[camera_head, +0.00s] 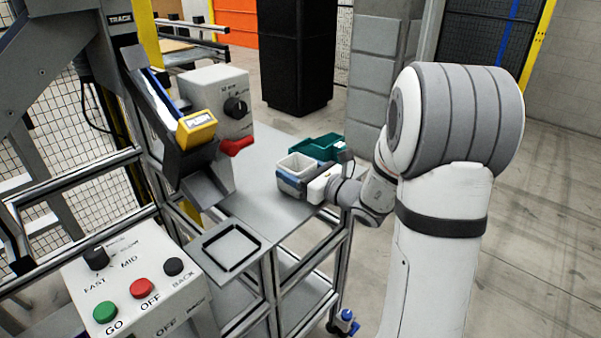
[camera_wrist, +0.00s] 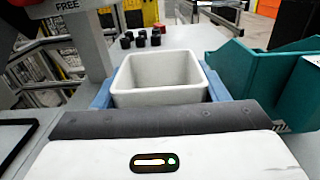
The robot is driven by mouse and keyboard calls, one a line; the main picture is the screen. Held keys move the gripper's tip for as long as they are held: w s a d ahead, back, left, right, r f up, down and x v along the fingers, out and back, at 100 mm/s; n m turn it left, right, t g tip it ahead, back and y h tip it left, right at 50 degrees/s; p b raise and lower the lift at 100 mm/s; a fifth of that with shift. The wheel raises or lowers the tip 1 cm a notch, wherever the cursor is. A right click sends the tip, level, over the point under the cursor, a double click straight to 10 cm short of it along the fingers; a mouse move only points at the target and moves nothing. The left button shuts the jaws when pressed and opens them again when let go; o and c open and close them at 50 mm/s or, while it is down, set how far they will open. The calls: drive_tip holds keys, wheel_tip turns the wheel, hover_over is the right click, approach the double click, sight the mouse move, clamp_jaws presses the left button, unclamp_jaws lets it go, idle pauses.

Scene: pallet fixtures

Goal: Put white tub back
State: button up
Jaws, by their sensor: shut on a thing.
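The white tub (camera_head: 298,163) is an open, square-mouthed box near the teal bin over the grey table. It looks upright and empty. In the wrist view the tub (camera_wrist: 160,95) sits straight ahead between the blue fingers of my gripper (camera_wrist: 158,88). In the head view my gripper (camera_head: 293,178) reaches in from the right and is shut on the tub. I cannot tell whether the tub's base touches the table. A black square outline (camera_head: 231,247) marks a grey plate at the table's near left end; nothing stands in it.
The teal bin (camera_head: 322,147) stands close behind and right of the tub; it looms at the right in the wrist view (camera_wrist: 250,75). A control box with a black knob (camera_head: 215,95) and a yellow PUSH chute (camera_head: 197,130) stand left. Several small black pieces (camera_wrist: 140,38) lie beyond the tub.

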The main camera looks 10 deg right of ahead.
drive_tip(key=shift+f, duration=0.3)
drive_tip(key=shift+f, duration=0.1)
drive_tip(key=o, duration=1.1)
drive_tip(key=shift+c, duration=0.2)
